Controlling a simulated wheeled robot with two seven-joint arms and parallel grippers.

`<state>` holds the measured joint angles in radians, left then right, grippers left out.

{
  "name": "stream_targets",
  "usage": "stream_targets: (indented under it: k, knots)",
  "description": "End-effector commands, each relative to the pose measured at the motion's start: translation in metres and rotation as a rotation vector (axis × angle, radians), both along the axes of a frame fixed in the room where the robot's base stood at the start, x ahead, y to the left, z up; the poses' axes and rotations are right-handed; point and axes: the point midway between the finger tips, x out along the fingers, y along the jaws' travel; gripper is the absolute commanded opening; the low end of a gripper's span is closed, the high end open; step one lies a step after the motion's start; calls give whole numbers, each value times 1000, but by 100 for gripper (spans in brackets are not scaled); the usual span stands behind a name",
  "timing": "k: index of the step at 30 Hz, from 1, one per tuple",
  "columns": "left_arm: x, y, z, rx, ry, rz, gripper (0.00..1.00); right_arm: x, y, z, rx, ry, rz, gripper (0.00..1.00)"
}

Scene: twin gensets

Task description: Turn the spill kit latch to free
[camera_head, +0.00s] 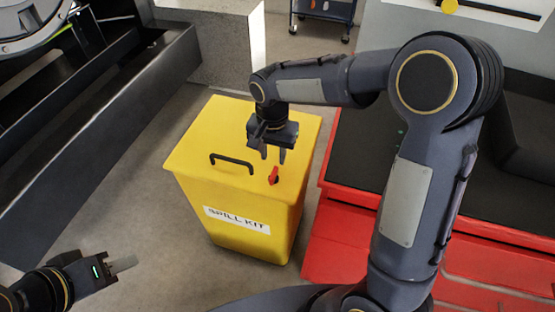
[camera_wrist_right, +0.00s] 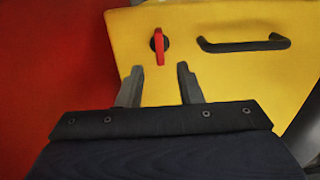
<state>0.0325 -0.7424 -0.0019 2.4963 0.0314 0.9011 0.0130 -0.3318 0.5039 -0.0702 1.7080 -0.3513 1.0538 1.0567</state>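The yellow spill kit box (camera_head: 195,155) stands on the floor at the middle of the head view, its label facing front. Its red latch (camera_head: 273,176) is on the lid, to the right of the black handle (camera_head: 233,160). In the right wrist view the red latch (camera_wrist_right: 159,45) sits on a dark round base, with the handle (camera_wrist_right: 243,45) to its right. My right gripper (camera_head: 273,156) is above the lid, open and empty, its fingertips (camera_wrist_right: 160,75) apart and short of the latch. My left gripper (camera_head: 125,264) is low at the left, away from the box; its finger opening is unclear.
A red cabinet (camera_head: 338,240) with a dark top stands close to the right of the box. A dark metal frame (camera_head: 100,120) runs along the left. A grey block (camera_head: 215,45) and a cart (camera_head: 325,10) are behind. Bare floor (camera_head: 150,220) lies left of the box.

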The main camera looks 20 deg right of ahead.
Motion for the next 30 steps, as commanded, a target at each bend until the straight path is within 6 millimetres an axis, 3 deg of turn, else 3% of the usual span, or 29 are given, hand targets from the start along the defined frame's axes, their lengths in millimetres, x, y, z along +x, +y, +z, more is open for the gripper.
stream_targets:
  k: [12, 24, 30]
  knots:
    - [0, 0, -15, 0, 0, 0, 36, -1, 0, -63, -1, 3, 0, 33]
    - [0, 0, -17, 0, 0, 0, 36, -1, 0, -73, 1, 1, 0, 33]
    - [0, 0, -17, 0, 0, 0, 36, -1, 0, -73, 1, 1, 0, 9]
